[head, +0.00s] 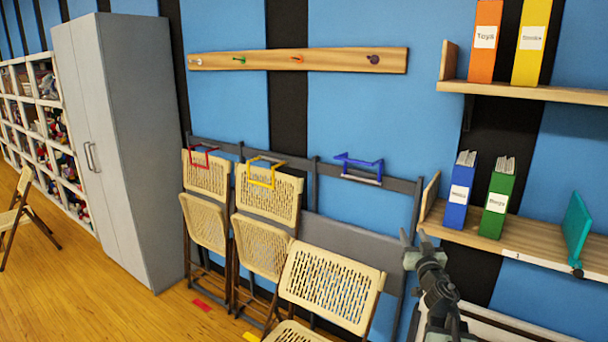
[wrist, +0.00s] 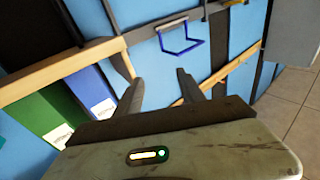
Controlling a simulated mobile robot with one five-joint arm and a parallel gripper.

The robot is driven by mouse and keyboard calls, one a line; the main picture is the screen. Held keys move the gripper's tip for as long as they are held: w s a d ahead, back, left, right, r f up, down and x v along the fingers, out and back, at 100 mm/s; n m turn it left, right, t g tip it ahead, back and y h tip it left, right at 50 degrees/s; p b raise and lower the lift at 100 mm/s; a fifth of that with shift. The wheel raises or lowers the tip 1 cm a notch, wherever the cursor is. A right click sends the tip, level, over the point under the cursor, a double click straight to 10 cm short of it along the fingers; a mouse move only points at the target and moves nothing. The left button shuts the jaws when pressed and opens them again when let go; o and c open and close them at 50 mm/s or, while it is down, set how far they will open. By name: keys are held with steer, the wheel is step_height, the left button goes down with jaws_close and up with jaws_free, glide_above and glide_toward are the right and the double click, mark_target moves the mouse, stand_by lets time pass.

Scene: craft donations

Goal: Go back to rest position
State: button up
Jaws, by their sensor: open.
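My gripper (head: 417,239) is raised at the lower right of the head view, in front of the wall beside the lower shelf. Its two fingers are apart with nothing between them. In the wrist view the open fingers of my gripper (wrist: 160,85) point toward the wall, with the blue hook frame (wrist: 183,40) beyond them. The blue hook frame also shows in the head view (head: 360,161), above an empty slot of the grey chair rack (head: 350,235).
Folded beige chairs (head: 265,195) hang in the rack; another chair (head: 332,285) stands unfolded before it. The lower shelf (head: 520,245) holds a blue binder (head: 459,190), a green binder (head: 497,203) and a teal panel (head: 577,230). A grey cabinet (head: 130,140) stands left. Wooden floor (head: 90,285) is open there.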

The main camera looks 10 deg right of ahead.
steer(key=w+a+f+m+g+h, duration=0.25)
steer(key=a+f, duration=0.35)
steer(key=a, duration=0.5)
steer(key=s+a+f+g+y, duration=0.1)
steer(key=s+a+f+g, duration=0.3)
steer(key=a+f+g, duration=0.55)
steer(key=s+a+f+n+g+y, duration=0.2)
steer(key=s+f, duration=0.3)
steer(key=s, duration=0.4)
steer(key=s+a+f+n+g+y, duration=0.2)
steer(key=s+a+f+g, duration=0.2)
steer(key=s, duration=0.5)
steer(key=shift+s+a+f+g, duration=0.2)
steer(key=shift+f+g, duration=0.3)
steer(key=shift+f, duration=0.45)
steer(key=shift+n, duration=0.25)
steer(key=shift+c, duration=1.1)
steer(key=shift+d, duration=0.1)
